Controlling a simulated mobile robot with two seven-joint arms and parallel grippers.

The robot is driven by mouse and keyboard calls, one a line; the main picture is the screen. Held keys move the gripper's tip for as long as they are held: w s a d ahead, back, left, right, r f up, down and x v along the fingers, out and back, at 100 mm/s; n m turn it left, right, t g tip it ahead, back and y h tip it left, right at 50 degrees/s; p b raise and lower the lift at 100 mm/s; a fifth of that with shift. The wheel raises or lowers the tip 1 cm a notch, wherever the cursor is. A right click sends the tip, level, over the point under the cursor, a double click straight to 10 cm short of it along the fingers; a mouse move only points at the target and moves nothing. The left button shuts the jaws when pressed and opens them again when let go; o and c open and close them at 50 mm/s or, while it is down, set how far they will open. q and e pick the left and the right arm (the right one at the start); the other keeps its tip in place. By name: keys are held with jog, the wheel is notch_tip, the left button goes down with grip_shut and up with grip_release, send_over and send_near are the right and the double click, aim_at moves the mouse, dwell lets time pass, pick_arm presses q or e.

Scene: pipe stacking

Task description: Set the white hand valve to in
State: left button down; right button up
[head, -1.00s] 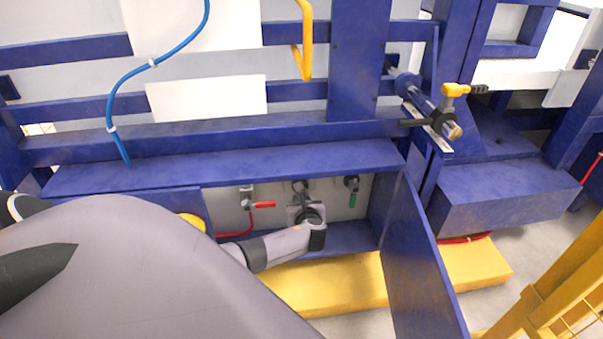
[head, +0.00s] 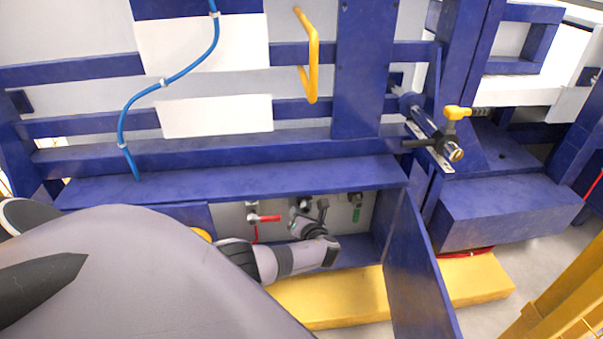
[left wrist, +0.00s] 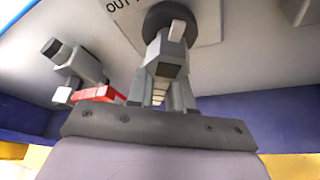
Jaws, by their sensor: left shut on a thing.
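The white hand valve (left wrist: 169,62) shows in the left wrist view as a grey body with a pale tip, in front of a round dark fitting on the panel. My left gripper (left wrist: 166,92) has its two grey fingers on either side of the valve's handle and is shut on it. The fingers hide part of the handle. In the head view my left gripper (head: 306,228) is inside the open blue cabinet, tilted up and to the left. The valve is mostly hidden there by the gripper. My right gripper is not in view.
A red-handled valve (head: 266,218) sits just left of the gripper; it also shows in the left wrist view (left wrist: 98,94). A label plate (left wrist: 205,22) reading "OUT" is behind the valve. The blue cabinet door (head: 420,265) stands open at right.

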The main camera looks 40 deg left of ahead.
pick_arm(q)
jog(key=shift+s+a+m+y, duration=0.1)
jog(key=shift+s+m+y, duration=0.15)
jog(key=shift+m, duration=0.25)
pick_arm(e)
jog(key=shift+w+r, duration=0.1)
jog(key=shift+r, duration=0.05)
pick_arm(q)
jog(key=shift+r, duration=0.1)
jog(key=c, duration=1.1)
grip_release()
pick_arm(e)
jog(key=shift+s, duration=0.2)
pick_arm(q)
jog(key=shift+r, duration=0.1)
jog(key=p+v, duration=0.4)
jog(key=v, duration=0.3)
jog(key=shift+p, duration=0.35)
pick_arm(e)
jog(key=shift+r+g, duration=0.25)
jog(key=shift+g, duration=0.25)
